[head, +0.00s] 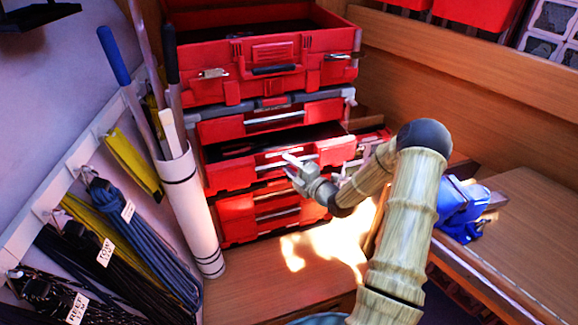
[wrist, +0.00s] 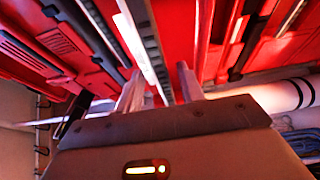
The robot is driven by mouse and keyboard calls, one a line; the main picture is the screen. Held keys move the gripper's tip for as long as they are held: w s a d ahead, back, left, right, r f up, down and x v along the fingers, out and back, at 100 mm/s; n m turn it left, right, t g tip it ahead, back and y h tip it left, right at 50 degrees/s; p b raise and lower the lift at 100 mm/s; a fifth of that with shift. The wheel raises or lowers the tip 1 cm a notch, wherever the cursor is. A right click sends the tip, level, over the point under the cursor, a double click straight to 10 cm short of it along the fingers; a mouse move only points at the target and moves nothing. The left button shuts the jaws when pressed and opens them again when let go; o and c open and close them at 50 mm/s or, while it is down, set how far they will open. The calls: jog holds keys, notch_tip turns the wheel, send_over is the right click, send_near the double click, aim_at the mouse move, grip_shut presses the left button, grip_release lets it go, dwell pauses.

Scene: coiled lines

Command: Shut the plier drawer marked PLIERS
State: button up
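A red tool chest stands against the back wall in the head view. One of its drawers, a red drawer (head: 228,178), is pulled out, and its dark inside shows above the front. A pale handle strip runs along that front. No PLIERS marking is readable, so I cannot tell if this is the plier drawer. My gripper (head: 289,166) is at the right half of this front, its fingers apart and empty. In the wrist view my gripper (wrist: 158,88) points at red drawer fronts, with a silver handle strip (wrist: 140,45) beyond the fingers. Contact cannot be told.
An open red top box (head: 270,85) sits above the drawers. A white tube (head: 190,205) holding long handles stands left of the chest. Coiled lines (head: 135,225) hang at the left. A blue object (head: 462,208) lies right of my arm. The wooden surface (head: 265,285) in front is mostly clear.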

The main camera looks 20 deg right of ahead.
grip_shut()
